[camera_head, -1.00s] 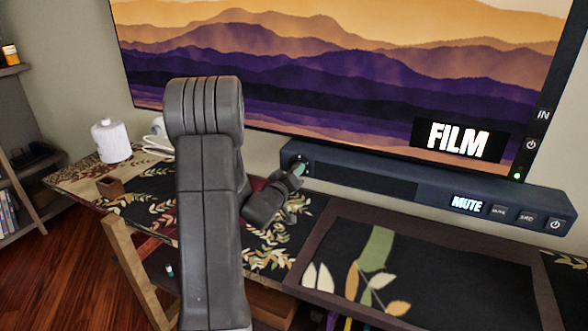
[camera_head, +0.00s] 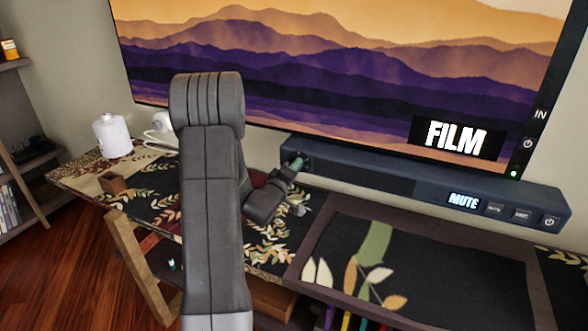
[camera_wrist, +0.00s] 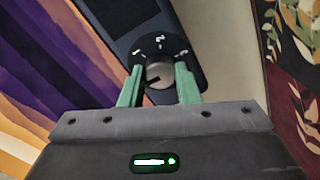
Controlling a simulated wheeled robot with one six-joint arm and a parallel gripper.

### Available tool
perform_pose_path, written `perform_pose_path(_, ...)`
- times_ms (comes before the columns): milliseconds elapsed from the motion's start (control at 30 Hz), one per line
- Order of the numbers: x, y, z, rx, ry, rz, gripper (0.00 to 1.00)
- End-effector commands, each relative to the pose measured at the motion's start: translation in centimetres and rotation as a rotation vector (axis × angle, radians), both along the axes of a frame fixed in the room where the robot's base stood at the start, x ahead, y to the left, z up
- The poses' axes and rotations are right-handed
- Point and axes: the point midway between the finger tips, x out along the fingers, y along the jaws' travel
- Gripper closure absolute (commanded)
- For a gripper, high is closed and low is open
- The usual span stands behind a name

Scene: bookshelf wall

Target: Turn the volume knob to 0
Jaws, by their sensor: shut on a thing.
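The volume knob (camera_wrist: 159,73) is a round grey knob with a dark pointer line, on the left end of the dark soundbar (camera_head: 420,186). White marks (camera_wrist: 160,45) arc around it; they are too small to read surely. My gripper (camera_wrist: 160,88) has green fingers, one on each side of the knob, shut on it in the wrist view. In the head view my gripper (camera_head: 297,163) reaches the soundbar's left end, and the knob is mostly hidden there.
A large screen (camera_head: 330,75) showing mountains and FILM stands above the soundbar. Buttons (camera_head: 522,215) sit at the soundbar's right end. A white container (camera_head: 112,137) and a small wooden box (camera_head: 115,185) stand on the patterned table at left.

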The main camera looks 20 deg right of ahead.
Motion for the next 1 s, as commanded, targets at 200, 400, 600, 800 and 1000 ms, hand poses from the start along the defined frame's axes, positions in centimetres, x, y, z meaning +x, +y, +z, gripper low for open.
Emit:
perform_pose_path(200,0.0,0.0,-0.1,-0.001,0.002,0.000,0.94)
perform_pose_path(400,0.0,0.0,-0.1,0.000,0.001,0.000,0.49)
perform_pose_path(600,0.0,0.0,0.0,-0.001,0.001,0.000,0.49)
perform_pose_path(800,-0.6,0.8,-0.1,0.000,0.002,0.002,0.49)
perform_pose_path(1000,-3.1,3.8,-0.1,0.001,0.003,0.004,0.49)
